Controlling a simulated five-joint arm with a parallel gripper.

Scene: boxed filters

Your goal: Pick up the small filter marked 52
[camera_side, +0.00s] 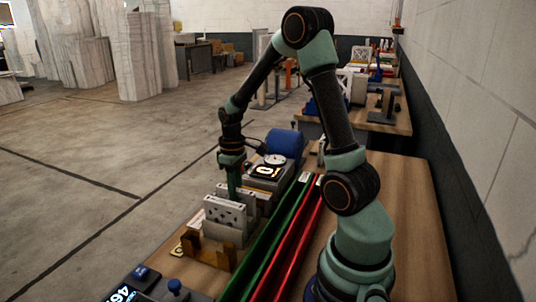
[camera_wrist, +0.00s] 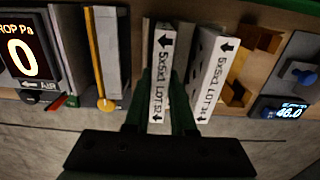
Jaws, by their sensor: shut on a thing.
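The small filter marked 52 (camera_wrist: 162,72) is a thin white-edged box in the middle of the wrist view. Its edge reads 5x5x1 LOT 52 between two black arrows. My gripper (camera_wrist: 158,120) has a dark green finger on each side of it and is shut on it. A second small filter (camera_wrist: 213,75) stands just to the right, slightly tilted in the picture; its lot number is hard to read. In the side view my gripper (camera_side: 234,188) points down at the group of white filters (camera_side: 226,214), and its fingertips are partly hidden among them.
A gauge unit (camera_wrist: 22,55) reading 0 and a grey block with a yellow strip (camera_wrist: 95,50) stand left in the wrist view. A brass-coloured bracket (camera_side: 208,251), green rail (camera_side: 278,232), red rail (camera_side: 300,236) and blue cylinder (camera_side: 285,143) are close around the filters.

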